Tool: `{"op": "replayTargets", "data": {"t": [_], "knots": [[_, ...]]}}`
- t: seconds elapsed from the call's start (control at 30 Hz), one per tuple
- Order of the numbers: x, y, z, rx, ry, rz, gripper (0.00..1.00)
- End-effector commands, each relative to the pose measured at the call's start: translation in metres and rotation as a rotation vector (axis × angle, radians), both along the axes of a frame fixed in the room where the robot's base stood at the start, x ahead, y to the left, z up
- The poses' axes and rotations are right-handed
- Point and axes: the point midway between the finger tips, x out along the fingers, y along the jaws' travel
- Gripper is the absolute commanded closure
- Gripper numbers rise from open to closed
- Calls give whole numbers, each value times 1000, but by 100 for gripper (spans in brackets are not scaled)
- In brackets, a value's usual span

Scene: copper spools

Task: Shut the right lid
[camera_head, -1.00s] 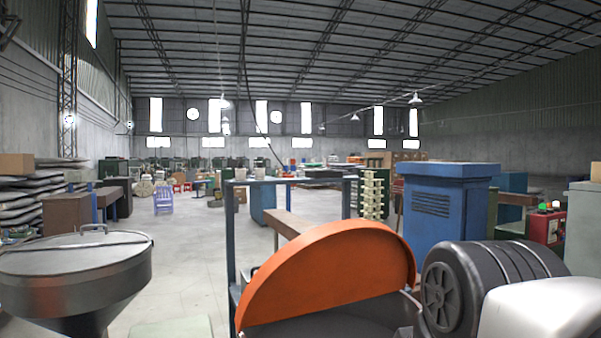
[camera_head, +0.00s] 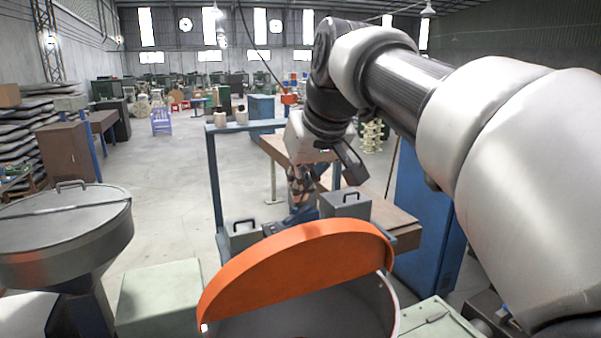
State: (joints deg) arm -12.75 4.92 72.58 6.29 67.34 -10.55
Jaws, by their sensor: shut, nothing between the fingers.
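The orange half-round lid (camera_head: 300,262) stands raised at the front centre, tilted up over the round metal bin (camera_head: 392,318) on the right. The bin's front half is open, and its dark inside shows below the lid. My gripper (camera_head: 301,196) is just beyond the lid's upper edge in the picture, pointing down, shut and empty. Whether it touches the lid cannot be told. At left, another round grey hopper (camera_head: 75,245) has its flat grey lid (camera_head: 60,212) down, with a small handle on top.
Two grey boxes with handles (camera_head: 345,206) (camera_head: 243,236) stand behind the orange lid near a blue frame (camera_head: 214,180). A wooden-topped table (camera_head: 290,150) and a blue cabinet (camera_head: 425,225) lie beyond. A pale green box (camera_head: 160,298) stands between the hoppers. Open floor lies at left centre.

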Motion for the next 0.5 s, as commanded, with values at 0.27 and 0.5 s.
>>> {"op": "replayTargets", "data": {"t": [0.27,0.5], "knots": [[17,7,-41,0,-2,-1,100],[-6,-3,-48,-1,0,-1,100]]}}
